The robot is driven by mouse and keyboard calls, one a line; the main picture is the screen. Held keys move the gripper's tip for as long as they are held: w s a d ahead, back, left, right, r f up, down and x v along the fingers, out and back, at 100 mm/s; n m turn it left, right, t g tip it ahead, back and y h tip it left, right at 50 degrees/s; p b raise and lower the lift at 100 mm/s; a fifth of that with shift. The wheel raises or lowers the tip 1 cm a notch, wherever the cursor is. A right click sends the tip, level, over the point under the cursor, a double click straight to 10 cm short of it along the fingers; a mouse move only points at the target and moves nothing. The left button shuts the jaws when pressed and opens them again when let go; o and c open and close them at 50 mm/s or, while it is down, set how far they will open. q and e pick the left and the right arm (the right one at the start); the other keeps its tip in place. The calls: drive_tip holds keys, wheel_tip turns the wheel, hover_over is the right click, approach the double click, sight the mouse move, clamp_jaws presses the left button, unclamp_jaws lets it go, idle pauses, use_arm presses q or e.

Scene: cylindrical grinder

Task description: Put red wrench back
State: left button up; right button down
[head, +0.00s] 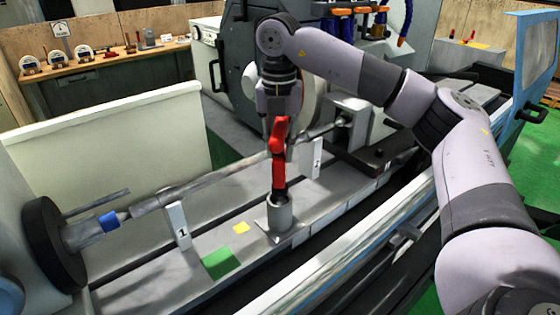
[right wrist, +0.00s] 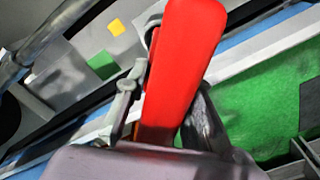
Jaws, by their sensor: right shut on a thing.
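The red wrench (head: 279,150) stands roughly upright in the middle of the head view. My right gripper (head: 277,118) is shut on its upper part from above. In the right wrist view the red wrench (right wrist: 185,65) sits between the two fingers of my right gripper (right wrist: 165,115). The grey cylindrical holder (head: 279,217) stands on the machine bed directly below. The wrench's lower end meets the holder's rim; I cannot tell how far inside it is. My left gripper is not in view.
A long shaft (head: 215,178) runs just behind the wrench, with number plates 1 (head: 179,225) and 2 (head: 317,158) beside it. Green (head: 221,262) and yellow (head: 241,228) patches lie on the bed. A grinding wheel housing stands behind.

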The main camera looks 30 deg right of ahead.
sight(279, 122)
wheel_tip(279, 122, down, 4)
drive_tip(key=shift+r+p, duration=0.1)
drive_tip(key=shift+p, duration=0.25)
drive_tip(key=shift+f, duration=0.2)
drive_tip(key=c, duration=1.4)
unclamp_jaws()
drive_tip(key=shift+o, duration=0.2)
wheel_tip(279, 122, up, 12)
drive_tip(key=shift+a+f, duration=0.1)
drive_tip(key=shift+f, duration=0.15)
drive_tip(key=shift+r, duration=0.4)
